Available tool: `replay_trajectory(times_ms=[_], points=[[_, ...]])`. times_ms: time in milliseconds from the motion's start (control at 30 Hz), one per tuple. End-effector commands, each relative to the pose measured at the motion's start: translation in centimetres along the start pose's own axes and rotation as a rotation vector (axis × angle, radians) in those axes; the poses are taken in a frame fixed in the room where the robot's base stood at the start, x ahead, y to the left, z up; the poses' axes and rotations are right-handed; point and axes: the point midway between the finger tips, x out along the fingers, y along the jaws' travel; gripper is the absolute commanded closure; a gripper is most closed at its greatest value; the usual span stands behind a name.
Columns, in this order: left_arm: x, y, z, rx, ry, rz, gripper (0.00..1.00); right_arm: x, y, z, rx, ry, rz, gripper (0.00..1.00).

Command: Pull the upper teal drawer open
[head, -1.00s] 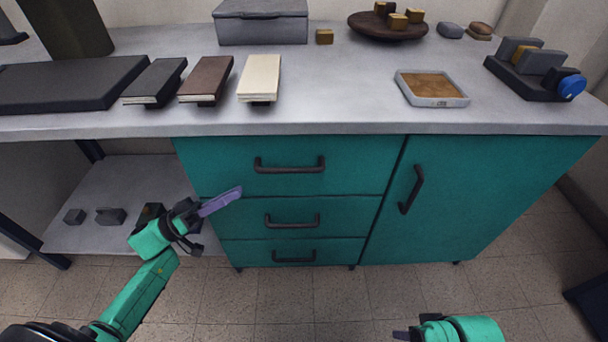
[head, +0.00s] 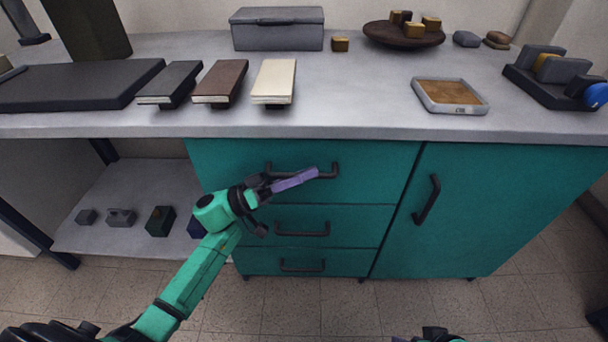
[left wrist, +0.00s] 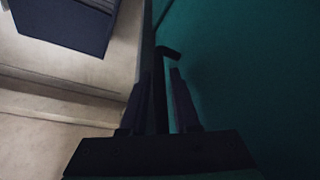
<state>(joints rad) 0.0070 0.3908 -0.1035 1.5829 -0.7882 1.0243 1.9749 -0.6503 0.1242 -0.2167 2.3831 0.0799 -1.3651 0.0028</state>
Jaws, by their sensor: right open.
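The upper teal drawer (head: 365,175) is closed, flush with the cabinet front. Its dark bar handle (head: 329,172) is partly hidden by my left gripper (head: 314,174), whose purple fingers overlap it in the head view. In the left wrist view, the fingers of my left gripper (left wrist: 161,85) stand apart. The dark handle (left wrist: 168,52) runs between them, with a gap visible at the finger tips. The teal drawer front (left wrist: 245,80) fills the right side there. My right gripper (head: 402,339) is open at the bottom edge of the head view, mostly cut off.
Two lower drawers with handles (head: 302,229) sit below. A cabinet door (head: 470,210) is to the right. The grey worktop (head: 350,115) above holds books, a grey box (head: 277,30) and a tray (head: 450,95). A low shelf (head: 110,195) is at the left. The floor in front is clear.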

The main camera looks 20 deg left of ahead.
Motion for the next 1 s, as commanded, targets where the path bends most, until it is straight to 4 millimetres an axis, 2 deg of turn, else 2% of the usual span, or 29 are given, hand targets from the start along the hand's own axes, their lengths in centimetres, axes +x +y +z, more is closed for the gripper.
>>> replay_trajectory(times_ms=[67,100,167,1000], points=[[-0.03,0.0,0.01,0.0,0.0,0.0,0.7,0.0,0.0,0.01,0.0,-0.001,0.0,0.5],[-0.03,-0.01,0.01,0.0,0.0,0.0,0.78,-0.01,0.0,0.01,0.0,-0.001,0.0,0.5],[-0.05,-0.01,0.01,0.0,0.0,0.0,1.0,-0.01,0.01,0.01,0.0,-0.001,0.0,0.5],[-0.12,-0.06,0.04,-0.001,0.0,-0.001,1.0,-0.01,0.03,0.01,-0.001,-0.001,0.001,0.5]])
